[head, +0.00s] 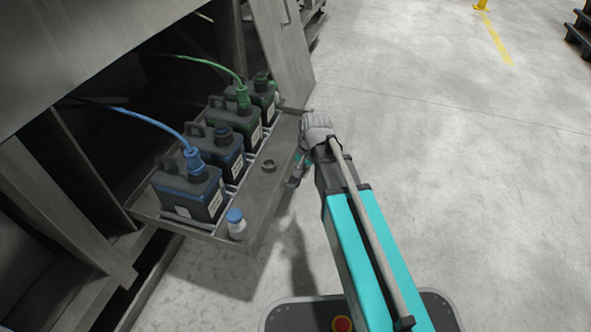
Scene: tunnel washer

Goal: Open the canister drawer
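The canister drawer (258,205) sticks out from the dark opening under the metal machine, its tray in plain view. It bears two canisters with blue parts (190,193) and two with green parts (238,125), standing upright in a row. My gripper (291,184) is at the drawer's outer right edge, pointing down beside it. The fingers are small and partly hidden by the wrist, so I cannot tell whether they touch the drawer or are open or shut.
A blue hose (150,120) and a green hose (205,64) run from canisters into the machine. A small white bottle with a blue cap (236,223) and a dark ring (268,166) are on the tray. A metal panel (280,50) stands behind.

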